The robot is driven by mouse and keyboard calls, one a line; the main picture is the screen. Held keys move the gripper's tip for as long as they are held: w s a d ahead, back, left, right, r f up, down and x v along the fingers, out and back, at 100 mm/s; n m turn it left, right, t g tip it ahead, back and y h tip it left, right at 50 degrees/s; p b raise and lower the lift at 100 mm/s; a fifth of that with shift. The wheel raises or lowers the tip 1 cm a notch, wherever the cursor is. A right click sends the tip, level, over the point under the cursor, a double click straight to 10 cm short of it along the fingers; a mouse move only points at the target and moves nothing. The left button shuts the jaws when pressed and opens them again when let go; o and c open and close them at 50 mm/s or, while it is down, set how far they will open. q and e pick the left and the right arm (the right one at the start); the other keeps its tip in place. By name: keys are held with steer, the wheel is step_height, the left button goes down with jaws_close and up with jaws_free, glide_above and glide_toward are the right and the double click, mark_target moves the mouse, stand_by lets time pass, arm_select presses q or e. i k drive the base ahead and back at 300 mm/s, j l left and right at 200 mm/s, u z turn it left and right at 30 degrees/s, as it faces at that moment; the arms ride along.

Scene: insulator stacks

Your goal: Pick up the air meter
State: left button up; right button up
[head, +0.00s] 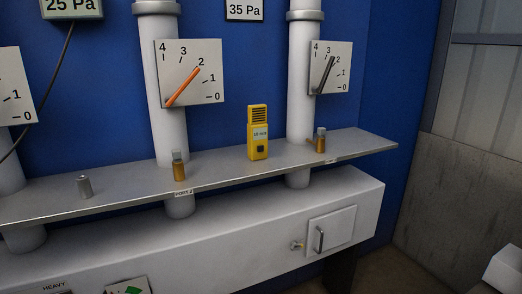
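The air meter (258,133) is a yellow handheld device with a dark slotted grille at its top, a small pale display and a dark button below. It stands upright on the grey metal shelf (225,176), between two white vertical pipes. Nothing touches it and its front faces me. Neither of my grippers shows in the head view.
Small brass fittings (179,167) and (320,140) stand on the shelf either side of the meter, with a grey cap (84,186) further left. Dial plates (190,73) with pointers are on the pipes. A white duct (240,232) with a handled door (331,231) runs below.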

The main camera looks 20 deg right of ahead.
mark_target(257, 128)
steer(key=l+u, duration=0.35)
steer(key=l, duration=1.25)
